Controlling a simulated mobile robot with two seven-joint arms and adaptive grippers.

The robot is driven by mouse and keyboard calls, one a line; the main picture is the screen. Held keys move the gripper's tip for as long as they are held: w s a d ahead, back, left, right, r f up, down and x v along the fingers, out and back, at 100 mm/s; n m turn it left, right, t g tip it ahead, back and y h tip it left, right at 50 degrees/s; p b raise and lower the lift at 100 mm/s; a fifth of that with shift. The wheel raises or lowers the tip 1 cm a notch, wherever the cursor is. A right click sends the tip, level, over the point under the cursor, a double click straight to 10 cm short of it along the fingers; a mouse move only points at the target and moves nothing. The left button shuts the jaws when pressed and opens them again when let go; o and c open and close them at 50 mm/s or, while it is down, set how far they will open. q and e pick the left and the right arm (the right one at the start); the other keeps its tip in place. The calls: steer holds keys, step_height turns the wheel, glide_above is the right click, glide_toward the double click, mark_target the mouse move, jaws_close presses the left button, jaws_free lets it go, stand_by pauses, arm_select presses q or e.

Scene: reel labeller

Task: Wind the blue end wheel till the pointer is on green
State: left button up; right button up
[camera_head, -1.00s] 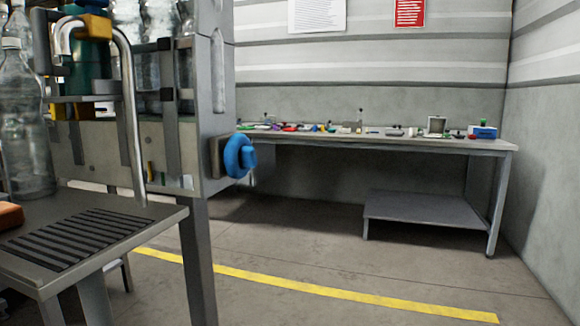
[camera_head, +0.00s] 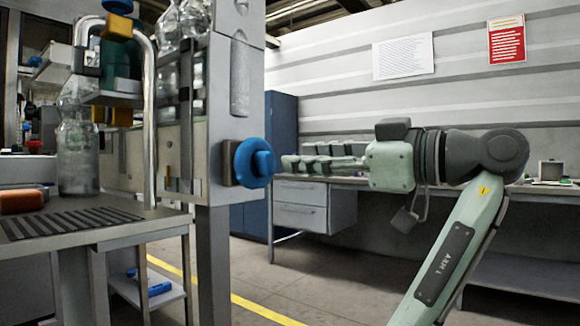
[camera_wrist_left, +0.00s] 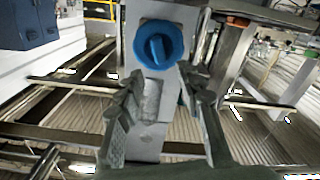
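The blue end wheel (camera_head: 254,163) sits on a dark mount on the end face of the grey machine (camera_head: 236,85). My left gripper (camera_head: 290,163) points at the wheel from the right in the head view. Its fingertips are close to the wheel, and contact cannot be made out. In the left wrist view the fingers (camera_wrist_left: 160,88) are spread and empty, with the wheel (camera_wrist_left: 158,43) and its raised grip bar ahead of them. Small coloured marks show low on the machine's side, but I cannot make out a pointer or its colour. My right gripper is not in view.
A table with a black slatted grid (camera_head: 66,222) and an orange block (camera_head: 21,201) stands at the left. Bottles stand on and around the machine. A long workbench (camera_head: 500,187) with drawers (camera_head: 302,204) runs along the back wall, beside a blue cabinet (camera_head: 283,125).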

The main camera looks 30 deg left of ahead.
mark_target(270, 158)
arm_select(q)
steer(key=a, duration=0.6)
steer(key=shift+w+a, duration=0.25)
steer(key=shift+a, duration=0.05)
jaws_close()
